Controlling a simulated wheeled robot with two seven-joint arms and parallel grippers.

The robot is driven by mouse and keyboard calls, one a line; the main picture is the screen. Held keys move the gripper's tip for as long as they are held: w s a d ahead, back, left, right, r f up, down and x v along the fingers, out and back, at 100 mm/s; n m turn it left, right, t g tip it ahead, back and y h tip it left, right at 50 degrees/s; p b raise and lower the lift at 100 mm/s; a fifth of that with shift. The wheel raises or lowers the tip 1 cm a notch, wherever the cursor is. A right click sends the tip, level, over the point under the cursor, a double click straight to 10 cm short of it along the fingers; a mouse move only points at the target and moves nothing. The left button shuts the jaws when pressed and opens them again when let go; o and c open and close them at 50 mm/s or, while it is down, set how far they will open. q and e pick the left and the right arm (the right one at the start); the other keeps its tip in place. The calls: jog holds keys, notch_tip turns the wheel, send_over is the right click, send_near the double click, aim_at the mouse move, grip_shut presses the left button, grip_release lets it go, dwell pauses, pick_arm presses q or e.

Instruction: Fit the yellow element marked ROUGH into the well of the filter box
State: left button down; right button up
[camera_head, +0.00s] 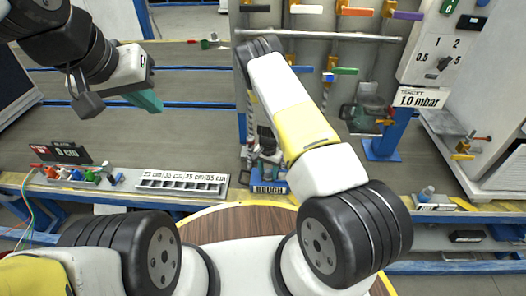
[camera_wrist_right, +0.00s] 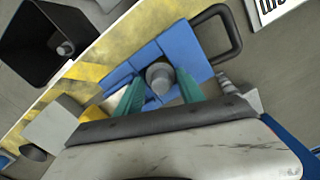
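No yellow element marked ROUGH can be made out for certain. My right gripper (camera_wrist_right: 160,76) points down over a blue block (camera_wrist_right: 203,58), possibly part of the filter box. Its teal fingers are apart, on either side of a round grey knob (camera_wrist_right: 160,78) on the block; I cannot tell if they touch it. A small pale yellow piece (camera_wrist_right: 118,104) shows beside the left finger. My left gripper (camera_head: 148,101) is raised at upper left, away from the bench; its fingers overlap in view.
A black open-topped box (camera_wrist_right: 38,32) with a grey peg inside stands left of the blue block. A black handle loop (camera_wrist_right: 236,40) sticks out at the block's right. A slotted white rack (camera_head: 182,183) and a coloured connector panel (camera_head: 80,175) are on the bench.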

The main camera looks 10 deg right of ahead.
jog(key=s+a+r+n+t+y, duration=0.1)
jog(key=s+r+y, duration=0.15)
jog(key=r, duration=1.75)
jog(key=s+r+n+t+y, duration=0.1)
jog(key=s+r, duration=0.3)
jog(key=r, duration=1.6)
jog(key=s+d+r+n+t, duration=0.1)
jog(key=s+r+n+t, duration=0.1)
jog(key=s+r, duration=0.5)
jog(key=s+d+r+n+t+h, duration=0.1)
jog(key=s+d+r+n+t, duration=0.1)
jog(key=s+r, duration=0.6)
jog(key=s+n, duration=0.1)
jog(key=s, duration=0.5)
jog(key=shift+s+r, duration=0.15)
jog(key=shift+s, duration=0.1)
